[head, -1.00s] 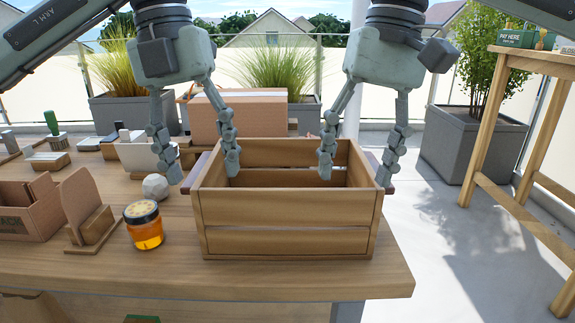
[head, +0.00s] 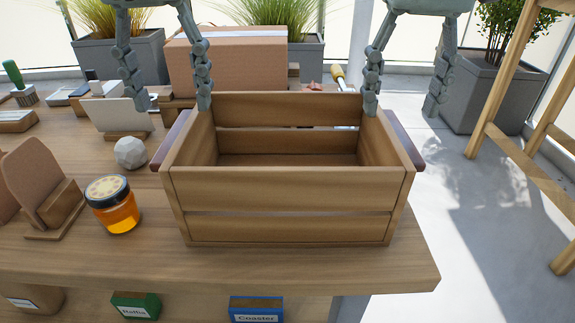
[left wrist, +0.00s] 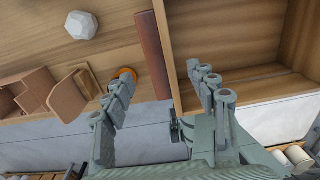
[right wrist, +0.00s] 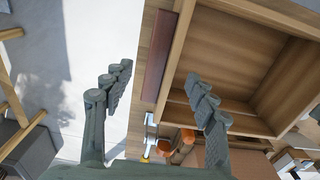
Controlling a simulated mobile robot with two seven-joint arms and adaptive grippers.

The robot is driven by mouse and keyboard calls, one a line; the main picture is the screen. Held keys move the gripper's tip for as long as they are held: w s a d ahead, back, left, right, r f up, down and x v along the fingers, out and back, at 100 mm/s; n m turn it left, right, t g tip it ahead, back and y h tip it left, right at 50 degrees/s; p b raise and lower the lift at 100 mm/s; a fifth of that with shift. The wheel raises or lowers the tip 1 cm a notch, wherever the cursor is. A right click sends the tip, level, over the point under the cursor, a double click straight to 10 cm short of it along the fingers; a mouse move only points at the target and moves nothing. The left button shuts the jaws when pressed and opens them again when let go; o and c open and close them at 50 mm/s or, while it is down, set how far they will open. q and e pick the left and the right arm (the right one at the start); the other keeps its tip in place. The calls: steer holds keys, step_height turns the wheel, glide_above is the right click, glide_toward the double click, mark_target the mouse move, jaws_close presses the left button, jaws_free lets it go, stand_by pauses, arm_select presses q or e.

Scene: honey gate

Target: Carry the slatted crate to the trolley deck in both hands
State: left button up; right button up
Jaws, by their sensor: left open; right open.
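The slatted wooden crate (head: 290,188) stands on the table, open at the top and empty as far as I see. It has a dark red-brown handle bar on its left end (head: 171,140) and right end (head: 403,140). My left gripper (head: 172,106) is open above the left end; in the left wrist view its fingers (left wrist: 162,88) spread either side of the left bar (left wrist: 152,50). My right gripper (head: 401,110) is open above the right end; the right wrist view shows its fingers (right wrist: 160,82) either side of the right bar (right wrist: 168,60). I cannot make out the trolley deck.
A honey jar (head: 112,204), a white faceted ball (head: 130,152) and a wooden stand (head: 45,190) are left of the crate. A cardboard box (head: 228,62) is behind it. A wooden-legged stand (head: 505,90) is at right, with open paved floor before it.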

mark_target(179, 126)
arm_select(q)
steer(key=shift+f, duration=2.8)
arm_select(e)
steer(key=shift+f, duration=2.8)
arm_select(q)
jaws_close()
arm_select(e)
jaws_close()
arm_select(q)
steer(key=shift+w+r, duration=0.1)
arm_select(e)
steer(key=shift+w+r, duration=0.1)
